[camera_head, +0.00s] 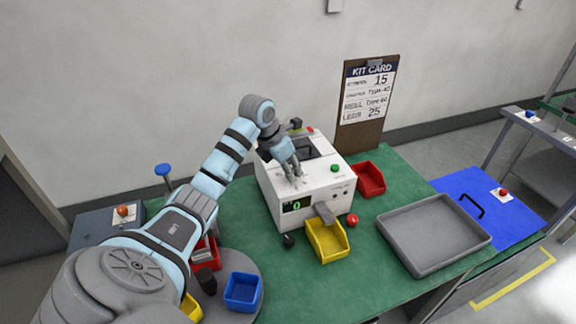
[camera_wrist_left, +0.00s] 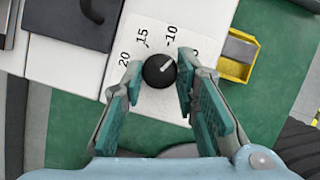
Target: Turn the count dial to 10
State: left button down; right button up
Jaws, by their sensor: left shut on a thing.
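The count dial (camera_wrist_left: 159,71) is a round black knob on the white top of the counting machine (camera_head: 310,190). Its white pointer line aims up and right in the left wrist view, between the printed 10 (camera_wrist_left: 171,33) and the 5 mark at its right. The 15 (camera_wrist_left: 143,37) and 20 (camera_wrist_left: 124,59) marks lie to the left. My left gripper (camera_wrist_left: 160,74) is shut on the dial, with one finger on each side; it also shows above the machine in the head view (camera_head: 297,180), where it hides the dial. My right gripper is not in view.
The machine's display (camera_head: 297,205) shows a green 0. A yellow bin (camera_head: 328,240) stands under the chute, a red bin (camera_head: 369,180) at the right. A kit card (camera_head: 367,100) stands behind. A grey tray (camera_head: 470,238) is further right; a blue bin (camera_head: 242,292) is at front left.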

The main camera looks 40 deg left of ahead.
pick_arm(q)
jog(key=n+y+p, duration=0.1)
jog(key=n, duration=0.2)
jog(key=shift+d+r, duration=0.1)
jog(key=shift+d, duration=0.05)
jog(key=shift+n+y+p, duration=0.5)
jog(key=shift+n+p, duration=0.15)
jog(key=shift+n, duration=0.45)
jog(key=shift+w, duration=0.1)
jog(key=c, duration=1.4)
grip_release()
jog(key=shift+c, duration=0.2)
jog(key=shift+o, duration=0.8)
jog(key=shift+w, duration=0.1)
jog(key=v, duration=0.7)
